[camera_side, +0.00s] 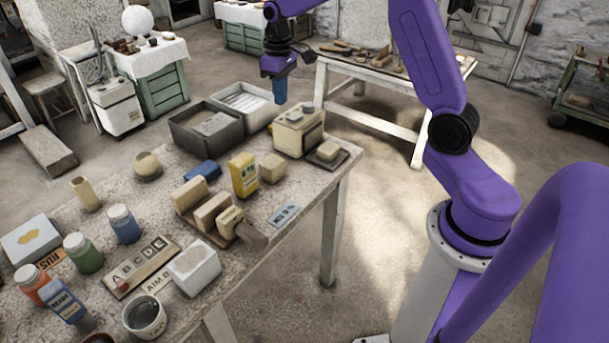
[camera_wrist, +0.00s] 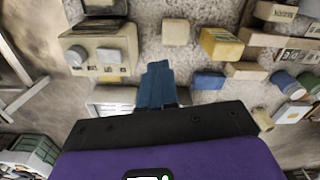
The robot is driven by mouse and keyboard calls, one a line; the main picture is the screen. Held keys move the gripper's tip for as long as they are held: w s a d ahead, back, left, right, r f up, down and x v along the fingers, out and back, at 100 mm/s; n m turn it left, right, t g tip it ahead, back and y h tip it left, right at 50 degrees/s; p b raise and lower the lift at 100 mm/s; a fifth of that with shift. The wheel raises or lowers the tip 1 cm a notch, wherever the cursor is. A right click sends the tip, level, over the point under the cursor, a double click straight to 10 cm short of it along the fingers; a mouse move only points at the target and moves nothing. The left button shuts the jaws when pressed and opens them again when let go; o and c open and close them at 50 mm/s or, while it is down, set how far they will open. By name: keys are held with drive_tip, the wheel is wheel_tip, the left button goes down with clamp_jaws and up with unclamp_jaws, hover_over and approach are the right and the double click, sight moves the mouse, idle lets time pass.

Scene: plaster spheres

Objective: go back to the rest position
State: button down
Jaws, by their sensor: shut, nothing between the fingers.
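My gripper (camera_side: 280,92) hangs at the end of my purple arm, above the far end of the worktable (camera_side: 314,190). Its blue fingers point down and are together with nothing between them. In the wrist view the closed blue fingers of my gripper (camera_wrist: 157,84) show over the table's far end. In the side view the gripper appears just above and behind a beige box with knobs (camera_side: 299,130), apart from it. The same box (camera_wrist: 100,55) lies left of the fingers in the wrist view.
A dark grey bin (camera_side: 205,130) and a light tray (camera_side: 243,101) stand at the table's far edge. A yellow carton (camera_side: 243,175), blocks, jars and letter boards crowd the tabletop. A second bench (camera_side: 367,66) stands behind. The floor between the tables is clear.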

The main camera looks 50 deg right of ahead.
drive_tip(key=s+a+r+n, duration=0.3)
drive_tip(key=s+a+n, duration=0.2)
drive_tip(key=s+a, duration=1.1)
drive_tip(key=s+d+n, duration=0.1)
drive_tip(key=s+n, duration=0.1)
drive_tip(key=s, duration=0.7)
drive_tip(key=s+d+f+n, duration=0.1)
drive_tip(key=s+d+n, duration=0.1)
drive_tip(key=s, duration=0.8)
drive_tip(key=shift+s+f+n, duration=0.15)
drive_tip(key=shift+f+n, duration=0.15)
drive_tip(key=shift+n, duration=0.3)
